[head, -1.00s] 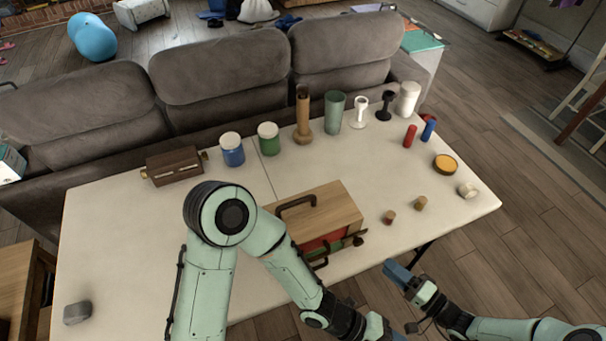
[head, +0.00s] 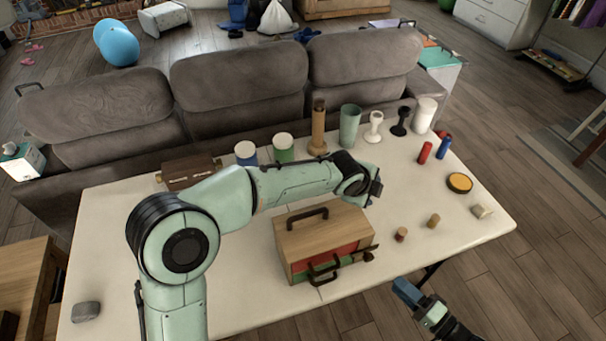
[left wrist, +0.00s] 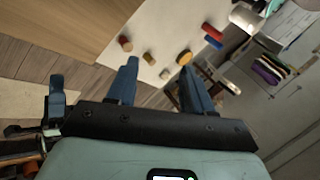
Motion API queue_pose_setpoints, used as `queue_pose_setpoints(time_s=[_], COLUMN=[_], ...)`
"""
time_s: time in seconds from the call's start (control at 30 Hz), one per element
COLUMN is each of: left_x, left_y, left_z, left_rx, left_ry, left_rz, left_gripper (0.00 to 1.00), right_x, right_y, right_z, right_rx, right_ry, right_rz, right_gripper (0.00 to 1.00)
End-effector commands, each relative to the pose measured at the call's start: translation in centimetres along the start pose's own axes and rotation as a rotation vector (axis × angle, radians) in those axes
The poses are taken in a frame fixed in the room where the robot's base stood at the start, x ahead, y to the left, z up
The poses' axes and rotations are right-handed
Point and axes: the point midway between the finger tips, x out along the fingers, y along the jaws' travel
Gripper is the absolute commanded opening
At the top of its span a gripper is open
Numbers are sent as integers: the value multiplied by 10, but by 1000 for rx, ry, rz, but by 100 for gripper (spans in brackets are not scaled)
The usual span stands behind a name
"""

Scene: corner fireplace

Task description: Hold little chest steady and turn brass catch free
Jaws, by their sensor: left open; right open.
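The little chest (head: 318,238) is a light wooden box with a dark top handle. It stands on the table, with red and green parts on its front. A dark bar with a knob (head: 368,254) shows at the front's right end; it may be the catch, but no brass colour shows. My left gripper (left wrist: 159,68) is open and empty; in the head view its arm reaches above and behind the chest, with its fingers hardly visible. My right gripper (head: 407,292) is open, off the table's front edge, apart from the chest.
Behind the chest are a dark brown box (head: 190,173), a blue jar (head: 246,153), a green jar (head: 284,149) and several upright items. The table's left side (head: 110,240) is mostly clear. A sofa (head: 240,85) borders the back.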

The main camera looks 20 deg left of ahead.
Motion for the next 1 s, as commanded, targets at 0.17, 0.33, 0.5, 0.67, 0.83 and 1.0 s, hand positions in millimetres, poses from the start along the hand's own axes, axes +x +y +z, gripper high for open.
queue_pose_setpoints(time_s=[0.17, 0.33, 0.5, 0.67, 0.83, 1.0], left_x=[-24, -62, -103, -132, -142, -132], left_y=[1, 14, 27, 34, 39, 51], left_z=[68, 110, 130, 136, 138, 139], left_rx=[-287, -545, -743, -848, -885, -888], left_ry=[-169, -279, -343, -370, -380, -382], left_rz=[182, 369, 539, 645, 693, 698], left_gripper=[51, 51, 51, 51, 51, 51], right_x=[0, 0, 0, 0, 0, 0], right_y=[0, 0, 0, 0, 0, 0], right_z=[0, 0, 0, 0, 0, 0], right_rx=[0, 0, 0, 0, 0, 0], right_ry=[0, 0, 0, 0, 0, 0], right_rz=[0, 0, 0, 0, 0, 0], right_gripper=[43, 43, 43, 43, 43, 43])
